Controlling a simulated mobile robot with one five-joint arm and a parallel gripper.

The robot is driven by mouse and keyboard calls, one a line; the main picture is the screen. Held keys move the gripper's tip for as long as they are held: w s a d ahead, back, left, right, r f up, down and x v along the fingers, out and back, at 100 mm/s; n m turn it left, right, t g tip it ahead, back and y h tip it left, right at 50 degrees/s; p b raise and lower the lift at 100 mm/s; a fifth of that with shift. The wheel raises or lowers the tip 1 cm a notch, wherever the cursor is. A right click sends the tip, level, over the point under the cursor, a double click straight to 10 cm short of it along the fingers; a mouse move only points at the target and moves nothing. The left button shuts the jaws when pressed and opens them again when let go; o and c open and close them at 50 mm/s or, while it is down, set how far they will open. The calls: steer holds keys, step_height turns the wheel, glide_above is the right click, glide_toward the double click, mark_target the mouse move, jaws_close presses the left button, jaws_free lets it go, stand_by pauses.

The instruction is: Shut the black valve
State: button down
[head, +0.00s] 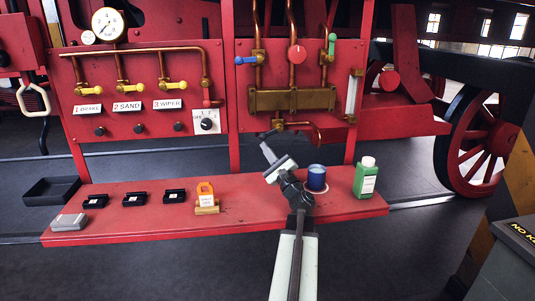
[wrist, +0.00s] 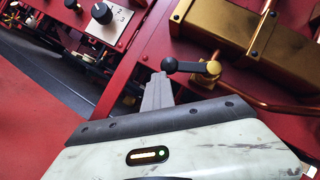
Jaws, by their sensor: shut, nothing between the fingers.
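The black valve (wrist: 188,66) shows in the wrist view as a short black lever with a round knob at its left end. Its right end joins a brass fitting on the pipe below the brass box. In the head view the black valve (head: 266,133) is small and dark, just under the box's left end, slanting down to the left. My gripper (head: 265,147) is shut and empty just below the lever. In the wrist view my gripper's tip (wrist: 159,77) appears right beside the knob; I cannot tell whether they touch.
The brass box (wrist: 225,28) and a copper pipe (head: 308,127) are close by. A rotary knob (head: 207,124) is on the panel to the left. On the red shelf (head: 130,223) stand a blue cup (head: 317,178), a green bottle (head: 365,180), an orange-handled item (head: 206,198) and small black trays.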

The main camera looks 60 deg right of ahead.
steer(key=shift+w+a+r+p, duration=0.25)
steer(key=shift+w+r+p, duration=0.05)
steer(key=shift+r+p, duration=0.15)
steer(key=shift+w+a+r+p, duration=0.2)
steer(key=shift+w+r+p, duration=0.1)
steer(key=shift+r, duration=0.2)
steer(key=shift+w+a+r+p, duration=0.25)
steer(key=shift+r+p, duration=0.15)
steer(key=shift+r, duration=0.05)
